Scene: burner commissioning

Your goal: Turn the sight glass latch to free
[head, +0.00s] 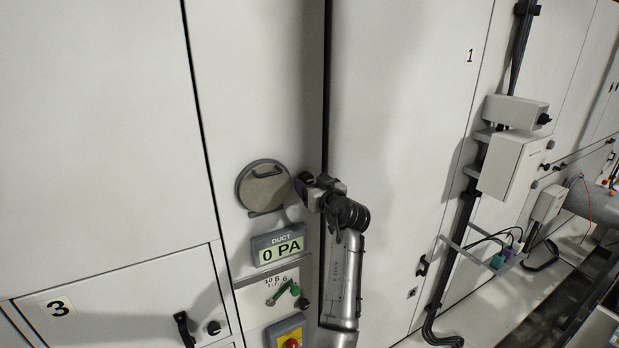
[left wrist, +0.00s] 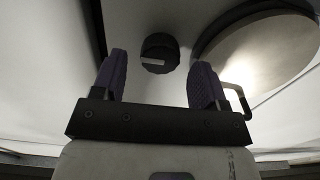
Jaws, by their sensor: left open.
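The sight glass (head: 263,187) is a round grey-rimmed disc with a small handle, set in the white cabinet front. Beside it is the latch, a round black knob with a white mark (left wrist: 160,53), seen clearly in the left wrist view. The disc also shows there at the right (left wrist: 262,58). My left gripper (head: 306,190) is at the right edge of the sight glass in the head view. Its two purple fingers (left wrist: 158,72) are open, one on each side of the knob in the picture. I cannot tell whether they touch it. My right gripper is not in view.
Below the sight glass are a duct display reading 0 PA (head: 281,248), a green lever on a scale plate (head: 286,291) and a red knob on a yellow plate (head: 290,342). Grey boxes and cables (head: 515,165) stand off the wall at the right.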

